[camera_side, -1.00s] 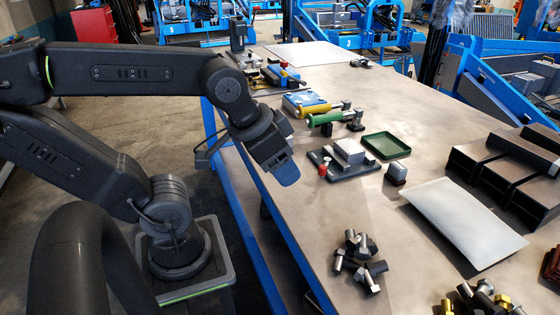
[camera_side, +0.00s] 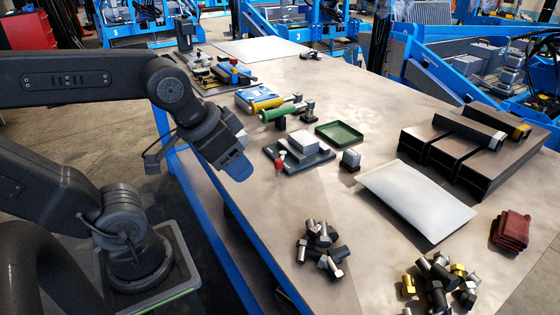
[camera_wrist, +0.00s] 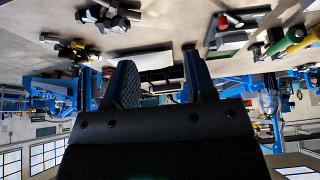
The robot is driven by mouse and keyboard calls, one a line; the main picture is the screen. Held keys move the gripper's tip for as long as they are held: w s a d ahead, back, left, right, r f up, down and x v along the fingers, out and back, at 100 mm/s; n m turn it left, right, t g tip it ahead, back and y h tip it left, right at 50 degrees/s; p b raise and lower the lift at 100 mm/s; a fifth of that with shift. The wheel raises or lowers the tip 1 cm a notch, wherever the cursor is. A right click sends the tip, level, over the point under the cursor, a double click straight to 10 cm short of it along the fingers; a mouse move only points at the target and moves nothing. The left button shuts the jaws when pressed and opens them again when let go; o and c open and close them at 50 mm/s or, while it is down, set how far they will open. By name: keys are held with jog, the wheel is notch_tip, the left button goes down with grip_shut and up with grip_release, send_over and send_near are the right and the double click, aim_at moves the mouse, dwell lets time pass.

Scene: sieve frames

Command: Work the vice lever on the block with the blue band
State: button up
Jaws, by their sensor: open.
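My gripper (camera_side: 238,166) hangs over the table's left edge in the side view, just left of a dark plate (camera_side: 273,152) with a grey block (camera_side: 304,144) and a red knob (camera_side: 280,166). In the wrist view my gripper (camera_wrist: 160,82) has its two fingers apart with nothing between them. Behind the plate lie a green-handled tool (camera_side: 279,113), a yellow cylinder (camera_side: 266,104) and a blue block (camera_side: 247,97). Farther back, a cluster of small fixtures includes a blue part (camera_side: 236,73). I cannot make out which part is the vice lever or a blue band.
Bolts (camera_side: 320,245), a white sheet (camera_side: 415,200), dark channels (camera_side: 462,165) and a red cloth (camera_side: 511,230) lie nearer and to the right.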

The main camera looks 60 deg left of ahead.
jog(key=w+a+r+n+g, duration=0.25)
jog(key=w+a, duration=0.25)
jog(key=w, duration=0.4)
jog(key=n+g, duration=0.3)
send_near(279, 160)
jog(key=shift+m, duration=0.25)
notch_tip(279, 160, down, 10)
jog(key=shift+r, duration=0.15)
jog(key=shift+c, duration=0.2)
grip_shut()
